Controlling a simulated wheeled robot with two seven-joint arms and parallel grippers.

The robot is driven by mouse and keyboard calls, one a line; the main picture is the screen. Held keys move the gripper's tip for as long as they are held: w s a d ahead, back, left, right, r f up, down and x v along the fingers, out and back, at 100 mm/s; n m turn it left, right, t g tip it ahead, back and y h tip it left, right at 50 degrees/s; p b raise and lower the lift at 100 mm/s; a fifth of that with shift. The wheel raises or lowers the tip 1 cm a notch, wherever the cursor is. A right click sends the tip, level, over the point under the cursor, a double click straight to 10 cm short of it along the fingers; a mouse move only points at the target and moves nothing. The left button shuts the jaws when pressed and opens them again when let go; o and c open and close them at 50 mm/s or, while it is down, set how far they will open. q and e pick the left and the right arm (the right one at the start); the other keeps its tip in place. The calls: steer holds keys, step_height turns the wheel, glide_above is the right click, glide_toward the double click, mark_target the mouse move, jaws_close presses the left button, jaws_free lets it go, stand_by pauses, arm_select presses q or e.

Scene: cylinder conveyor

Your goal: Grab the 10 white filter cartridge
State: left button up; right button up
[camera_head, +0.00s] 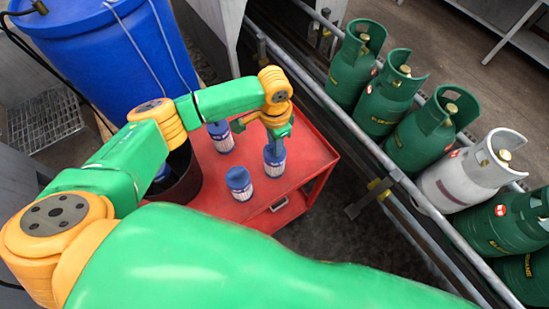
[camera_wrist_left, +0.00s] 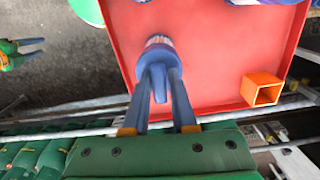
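Several white filter cartridges with blue tops are in view. In the head view, one stands at the front (camera_head: 239,185), one farther back (camera_head: 220,137), and one at the right (camera_head: 274,162), all on or over the red cart (camera_head: 311,152). My left gripper (camera_head: 276,136) points down over the right one. In the left wrist view, its two fingers (camera_wrist_left: 161,78) press against the sides of this cartridge's blue top, with the white body (camera_wrist_left: 157,41) beyond. I cannot tell if it is lifted. My right gripper (camera_wrist_left: 35,46) shows at the left edge of the wrist view, its fingers apart and empty.
A dark round bin (camera_head: 184,184) with something blue inside stands left of the cartridges. A blue barrel (camera_head: 105,60) is behind it. An orange square holder (camera_wrist_left: 262,89) sits on the cart. Green gas cylinders (camera_head: 427,130) and a grey one (camera_head: 466,177) line the conveyor rails at right.

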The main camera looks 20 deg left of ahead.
arm_select(q)
jaws_close()
stand_by(1.1)
